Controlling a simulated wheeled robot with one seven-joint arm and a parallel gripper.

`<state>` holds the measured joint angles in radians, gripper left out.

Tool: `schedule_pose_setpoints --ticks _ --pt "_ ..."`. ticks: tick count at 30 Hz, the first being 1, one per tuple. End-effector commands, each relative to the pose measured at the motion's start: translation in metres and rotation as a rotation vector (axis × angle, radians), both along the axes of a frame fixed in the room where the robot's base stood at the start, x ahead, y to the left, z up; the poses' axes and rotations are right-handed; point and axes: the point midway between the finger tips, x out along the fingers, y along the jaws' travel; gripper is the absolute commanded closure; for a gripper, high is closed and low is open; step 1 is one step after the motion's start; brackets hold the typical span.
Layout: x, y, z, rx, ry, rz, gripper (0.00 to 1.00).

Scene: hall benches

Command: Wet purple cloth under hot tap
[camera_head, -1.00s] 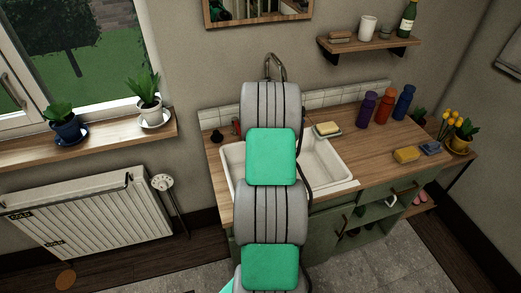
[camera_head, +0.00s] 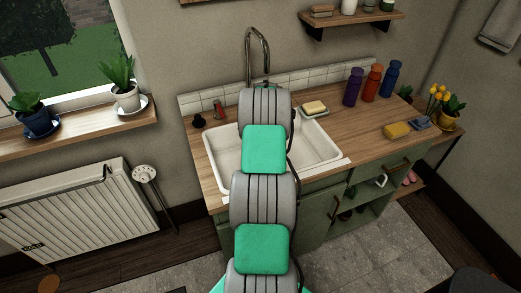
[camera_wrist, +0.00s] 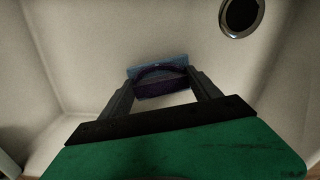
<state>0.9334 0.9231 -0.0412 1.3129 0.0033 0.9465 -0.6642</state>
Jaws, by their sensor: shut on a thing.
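In the wrist view, my gripper (camera_wrist: 160,76) is shut on a dark purple cloth (camera_wrist: 162,90), with a blue strip showing along its far side. The cloth is inside the white sink basin (camera_wrist: 90,60); whether it touches the basin floor I cannot tell. The drain hole (camera_wrist: 241,14) is beyond it to the upper right. In the head view, my arm hides the gripper and cloth and covers part of the sink (camera_head: 222,158). The curved metal tap (camera_head: 258,45) rises behind the arm. No water is visible.
A small red piece (camera_head: 218,108) and a black knob (camera_head: 198,120) are left of the tap. A soap dish (camera_head: 314,111) sits at the sink's right. Purple, red and blue bottles (camera_head: 371,84) and a yellow sponge (camera_head: 396,130) stand farther right. The counter's middle right (camera_head: 350,128) is clear.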

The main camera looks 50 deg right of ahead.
Motion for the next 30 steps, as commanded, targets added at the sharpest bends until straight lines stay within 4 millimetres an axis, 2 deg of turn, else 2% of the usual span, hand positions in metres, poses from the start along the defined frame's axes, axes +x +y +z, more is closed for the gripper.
schedule_pose_setpoints --ticks 1,3,15,16,24,30 --pt "0.001 0.001 -0.011 0.001 0.001 0.001 0.72" --pt "0.001 0.001 -0.015 0.0 0.0 0.001 0.72" --pt "0.0 0.002 -0.022 0.002 0.002 0.0 0.72" --pt "0.0 0.002 -0.022 0.002 0.001 0.0 0.26" --pt "0.0 0.002 -0.021 0.002 0.001 0.001 0.04" --pt "0.0 0.002 -0.021 0.002 0.001 0.001 0.03"
